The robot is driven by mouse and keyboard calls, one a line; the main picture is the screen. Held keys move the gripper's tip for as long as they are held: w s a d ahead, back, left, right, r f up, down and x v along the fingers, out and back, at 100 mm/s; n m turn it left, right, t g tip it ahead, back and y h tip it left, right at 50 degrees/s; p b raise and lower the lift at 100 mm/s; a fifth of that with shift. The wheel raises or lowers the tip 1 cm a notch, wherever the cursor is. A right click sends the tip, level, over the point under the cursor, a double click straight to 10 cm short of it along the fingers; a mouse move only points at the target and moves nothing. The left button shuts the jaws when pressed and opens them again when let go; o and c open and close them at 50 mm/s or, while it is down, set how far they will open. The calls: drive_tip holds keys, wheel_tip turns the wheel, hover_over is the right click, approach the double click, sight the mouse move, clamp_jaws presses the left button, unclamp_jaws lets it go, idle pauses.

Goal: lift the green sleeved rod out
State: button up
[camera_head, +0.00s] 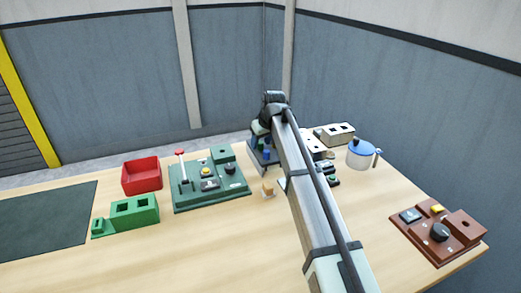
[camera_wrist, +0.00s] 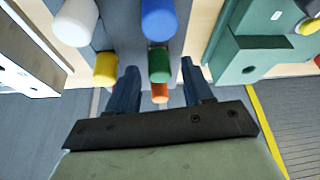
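A green rod (camera_wrist: 159,64) with an orange part (camera_wrist: 159,92) at its lower end shows in the wrist view, in a grey rack (camera_wrist: 125,35). My gripper (camera_wrist: 160,66) is open. Its two dark blue fingers stand on either side of the green rod, with a visible gap on each side. A blue rod (camera_wrist: 160,18), a white rod (camera_wrist: 75,22) and a yellow rod (camera_wrist: 105,68) are close by. In the head view my gripper is over the dark blue rack (camera_head: 256,158) at the back of the table, and my arm hides part of it; the green rod cannot be made out there.
A green control panel (camera_head: 208,187) with a red-knobbed lever stands left of the rack. White blocks (camera_head: 337,134) and a blue-lidded jug (camera_head: 360,153) stand right of it. A red bin (camera_head: 141,176), green blocks (camera_head: 134,212) and a brown panel (camera_head: 439,233) stand farther out.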

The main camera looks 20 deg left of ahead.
clamp_jaws()
drive_tip(key=shift+r, duration=0.1)
idle(0.3)
wheel_tip(320, 180, up, 10)
idle(0.5)
